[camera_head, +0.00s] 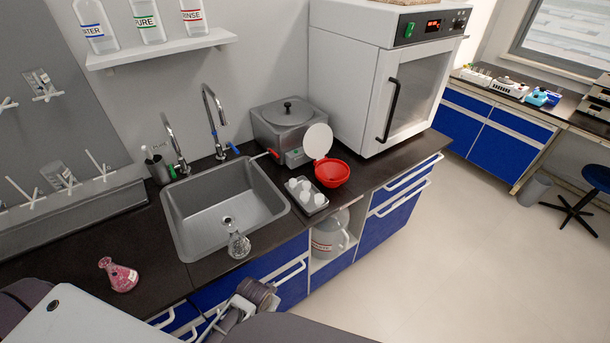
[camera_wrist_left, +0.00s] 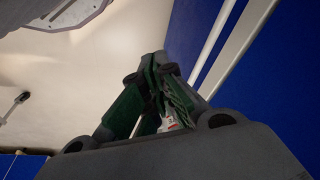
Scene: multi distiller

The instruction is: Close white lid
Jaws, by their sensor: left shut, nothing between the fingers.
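The white lid (camera_head: 318,141) is a round disc standing open and nearly upright at the back edge of a red funnel (camera_head: 332,173). The funnel sits at the counter's front edge, right of the sink. In the left wrist view, my left gripper (camera_wrist_left: 158,68) is shut and empty, with its dark green fingers together beside a blue cabinet front. The lid is not in that view. A grey-brown part of mine shows low in the head view, below the counter edge, well apart from the lid.
A tray with several white pieces (camera_head: 306,196) stands just left of the funnel. A steel bath (camera_head: 285,130) is behind it and a white oven (camera_head: 385,80) to its right. The sink (camera_head: 220,205) and a pink flask (camera_head: 119,275) are left. Open floor (camera_head: 450,245) lies right.

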